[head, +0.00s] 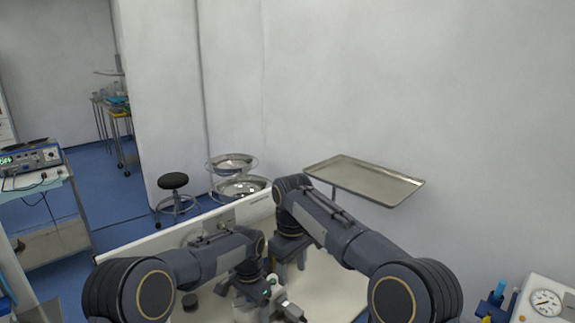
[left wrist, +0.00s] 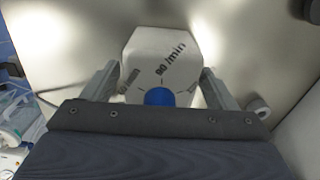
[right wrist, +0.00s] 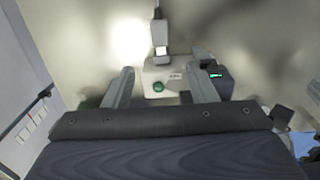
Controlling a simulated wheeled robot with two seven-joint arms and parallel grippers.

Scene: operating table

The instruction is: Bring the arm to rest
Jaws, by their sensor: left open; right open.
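My left arm comes in from the left in the head view, and its gripper (head: 243,296) hangs low over the pale table surface (head: 335,292). In the left wrist view the left gripper (left wrist: 160,80) is open, and a white device (left wrist: 160,50) with a blue knob and "/min" lettering shows between its fingers. My right arm rises and bends down to the right gripper (head: 290,268), partly hidden by its own links. I cannot tell the distances.
A dark device with a green display (right wrist: 216,76) is beside the right fingers. A metal tray (head: 365,182) stands behind the right arm. A white gauge device (head: 545,303) is at the lower right. A stool (head: 173,182) and basins (head: 240,185) stand farther back.

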